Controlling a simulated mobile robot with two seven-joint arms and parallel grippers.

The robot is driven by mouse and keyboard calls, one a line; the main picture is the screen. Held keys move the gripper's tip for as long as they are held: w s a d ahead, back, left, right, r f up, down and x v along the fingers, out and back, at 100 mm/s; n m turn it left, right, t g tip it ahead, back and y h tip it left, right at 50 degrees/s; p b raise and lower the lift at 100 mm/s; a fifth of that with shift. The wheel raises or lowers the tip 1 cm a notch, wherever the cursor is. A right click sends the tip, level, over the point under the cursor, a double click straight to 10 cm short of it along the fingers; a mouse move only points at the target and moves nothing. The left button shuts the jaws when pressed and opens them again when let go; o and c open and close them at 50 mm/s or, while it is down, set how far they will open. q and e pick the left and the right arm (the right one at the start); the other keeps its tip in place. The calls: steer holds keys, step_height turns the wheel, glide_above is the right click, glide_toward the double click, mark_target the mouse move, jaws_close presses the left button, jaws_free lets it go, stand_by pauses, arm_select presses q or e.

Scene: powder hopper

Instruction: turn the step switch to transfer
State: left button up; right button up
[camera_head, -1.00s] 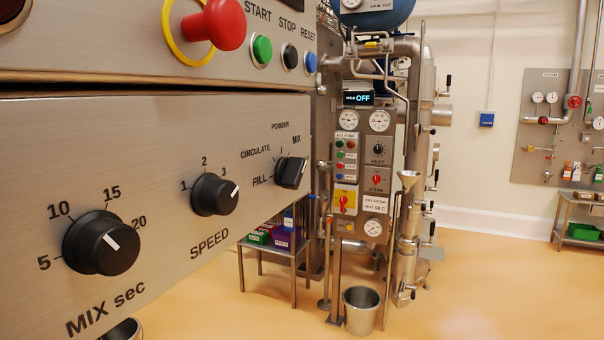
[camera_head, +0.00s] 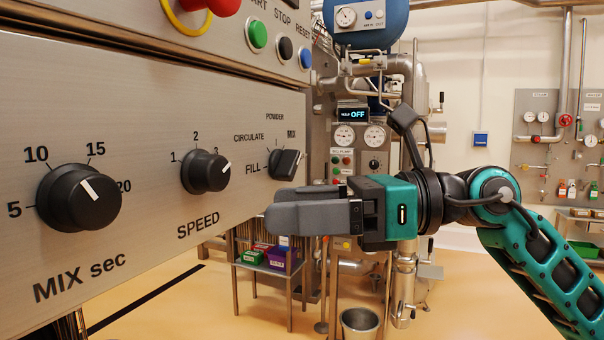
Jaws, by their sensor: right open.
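The step switch (camera_head: 286,164) is a black knob near the right end of the steel panel (camera_head: 120,130). The labels FILL, CIRCULATE, POWDER and MIX stand around it. I see no TRANSFER label, and I cannot tell clearly where its pointer aims. My right gripper (camera_head: 284,206) comes in from the right with its grey fingers pointing left. It is open and empty, and shows just below the switch in the picture, apart from it. My left gripper is out of view.
The SPEED knob (camera_head: 205,171) and the MIX sec knob (camera_head: 80,196) are to the left on the panel. Green (camera_head: 257,34), black and blue buttons and a red knob are above. A small table with bins (camera_head: 284,258) and a bucket (camera_head: 360,323) stand below and behind.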

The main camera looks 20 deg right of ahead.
steer(key=d+r+n+t+h, duration=0.2)
steer(key=d+r+t+h, duration=0.1)
steer(key=d+h, duration=0.1)
steer(key=t+h+b, duration=0.2)
steer(key=t+h, duration=0.2)
glide_toward(296, 164)
steer(key=p+x, duration=0.1)
steer(key=x, duration=0.7)
steer(key=shift+w+a+f, duration=0.1)
steer(key=shift+w+a, duration=0.15)
steer(key=shift+a, duration=0.05)
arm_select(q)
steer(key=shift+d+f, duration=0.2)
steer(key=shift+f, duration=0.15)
arm_select(e)
steer(key=shift+c, duration=0.4)
steer(key=c, duration=1)
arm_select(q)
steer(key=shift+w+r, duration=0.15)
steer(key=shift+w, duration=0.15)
arm_select(e)
steer(key=shift+o, duration=0.2)
